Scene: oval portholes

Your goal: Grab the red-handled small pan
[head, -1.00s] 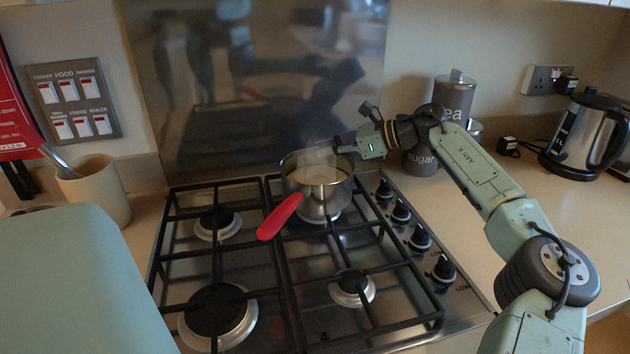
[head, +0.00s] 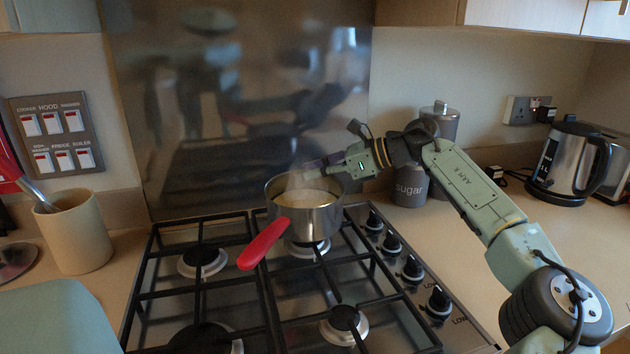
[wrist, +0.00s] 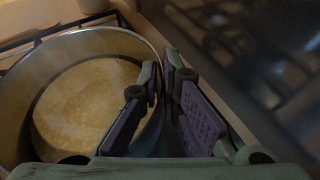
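The small pan (head: 305,212) is shiny metal with a red handle (head: 264,243) pointing toward the front left. It holds a pale, steaming liquid and sits over the back right burner, seemingly slightly above the grate. My gripper (head: 318,164) comes in from the right at the pan's far right rim, away from the handle. In the wrist view, the pan (wrist: 85,40) fills the left side. The purple-padded fingers (wrist: 161,78) straddle its rim, one inside and one outside, with tips close together on the wall. The handle is out of the wrist view.
The gas hob (head: 235,320) has black grates and a row of knobs (head: 412,268) at right. Behind is a metal splashback (head: 240,120). A sugar canister (head: 409,190) stands close behind my arm; a kettle (head: 568,160) is far right. A beige utensil pot (head: 75,235) is left.

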